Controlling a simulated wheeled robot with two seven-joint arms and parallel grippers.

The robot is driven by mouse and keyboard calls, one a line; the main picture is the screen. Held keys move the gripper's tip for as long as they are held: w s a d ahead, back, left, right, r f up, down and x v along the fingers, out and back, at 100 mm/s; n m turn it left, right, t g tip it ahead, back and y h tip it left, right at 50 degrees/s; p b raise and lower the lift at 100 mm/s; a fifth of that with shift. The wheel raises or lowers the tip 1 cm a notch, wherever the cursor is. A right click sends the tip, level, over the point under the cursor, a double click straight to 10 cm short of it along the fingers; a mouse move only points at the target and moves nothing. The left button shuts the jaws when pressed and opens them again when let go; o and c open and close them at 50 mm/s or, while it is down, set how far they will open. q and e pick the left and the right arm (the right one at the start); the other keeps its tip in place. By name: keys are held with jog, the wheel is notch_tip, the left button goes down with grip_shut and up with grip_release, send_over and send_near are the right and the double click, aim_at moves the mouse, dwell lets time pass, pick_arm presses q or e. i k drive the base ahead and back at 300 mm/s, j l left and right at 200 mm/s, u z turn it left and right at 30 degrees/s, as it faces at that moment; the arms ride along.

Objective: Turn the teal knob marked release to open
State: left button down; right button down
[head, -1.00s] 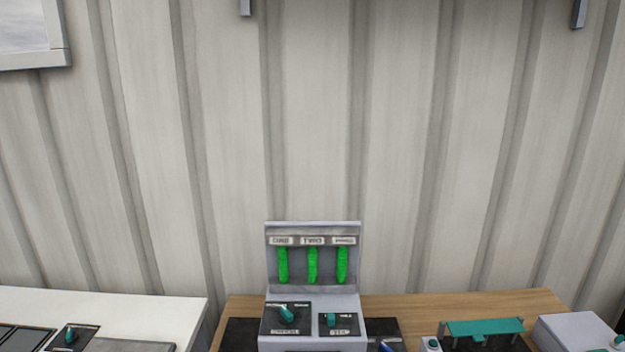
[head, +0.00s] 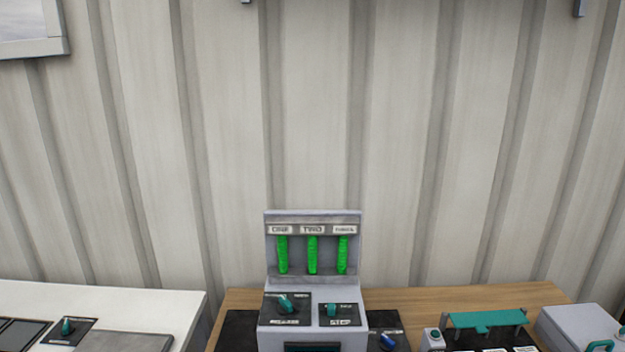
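A grey console (head: 313,244) stands on the wooden table, with an upright back panel carrying three lit green bars under small labels. On its sloped face are two black plates, each with a teal knob. The left knob (head: 287,303) is larger and tilted, its pointer running from upper left to lower right. The right knob (head: 332,310) is smaller and looks about upright. The lettering on both plates is too small to read surely, so I cannot tell for certain which is marked release. Neither of my grippers is in view.
A white counter (head: 130,300) at left holds another teal knob (head: 67,327) on a black plate. On the wooden table (head: 400,300), a blue-handled part (head: 388,341), a teal bar on posts (head: 486,320) and a grey box (head: 580,328) stand right of the console. Behind is a corrugated wall.

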aim_at(284, 307)
jog(key=l+z, duration=0.2)
jog(key=l, duration=1.35)
